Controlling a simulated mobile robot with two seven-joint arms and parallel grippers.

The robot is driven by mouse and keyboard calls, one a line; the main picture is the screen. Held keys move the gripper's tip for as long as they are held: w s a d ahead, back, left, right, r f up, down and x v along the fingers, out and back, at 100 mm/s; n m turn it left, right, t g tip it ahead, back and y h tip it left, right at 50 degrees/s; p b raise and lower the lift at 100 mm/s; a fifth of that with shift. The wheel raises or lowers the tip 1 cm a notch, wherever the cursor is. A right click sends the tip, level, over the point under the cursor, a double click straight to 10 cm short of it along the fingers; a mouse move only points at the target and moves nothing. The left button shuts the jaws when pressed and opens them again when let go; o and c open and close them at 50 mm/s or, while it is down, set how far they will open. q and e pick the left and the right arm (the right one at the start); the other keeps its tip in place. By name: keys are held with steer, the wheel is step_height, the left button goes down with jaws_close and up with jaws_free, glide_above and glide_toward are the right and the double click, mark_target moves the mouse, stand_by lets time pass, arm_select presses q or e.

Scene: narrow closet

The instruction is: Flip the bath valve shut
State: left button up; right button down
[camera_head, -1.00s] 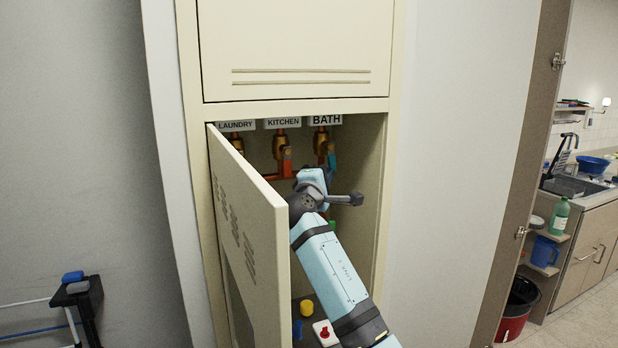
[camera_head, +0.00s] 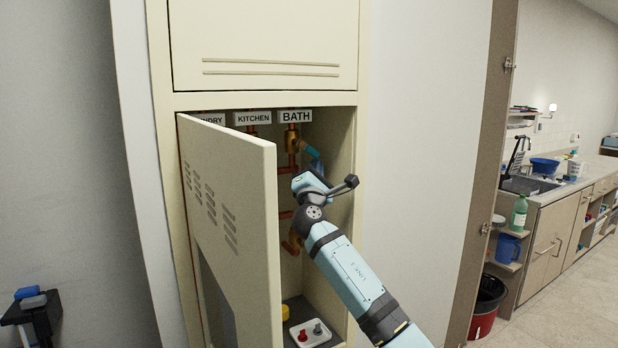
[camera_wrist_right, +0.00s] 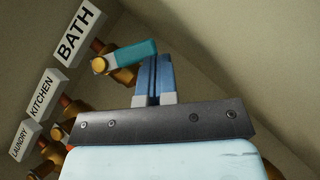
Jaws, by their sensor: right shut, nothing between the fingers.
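The bath valve (camera_head: 291,140) is a brass fitting under the BATH label (camera_head: 295,116) inside the open closet. Its teal handle (camera_head: 306,149) slants right and down, between hanging along the pipe and lying across it. The handle also shows in the right wrist view (camera_wrist_right: 136,53), with its round brass end at left. My right gripper (camera_head: 317,166) is just below the handle's free end. In the wrist view its blue fingers (camera_wrist_right: 155,68) are closed together, right beside the handle's tip. Whether they touch it I cannot tell. My left gripper is out of view.
The open closet door (camera_head: 235,215) hides most of the laundry and kitchen valves in the head view. The right closet wall (camera_head: 338,140) is close to my wrist. A white box with red and grey knobs (camera_head: 310,333) sits on the closet floor.

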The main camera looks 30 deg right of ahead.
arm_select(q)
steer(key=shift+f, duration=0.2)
arm_select(e)
steer(key=shift+d+r, duration=0.35)
steer(key=shift+d, duration=0.2)
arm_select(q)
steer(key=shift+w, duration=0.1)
arm_select(e)
steer(key=shift+d, duration=0.1)
steer(key=shift+f, duration=0.1)
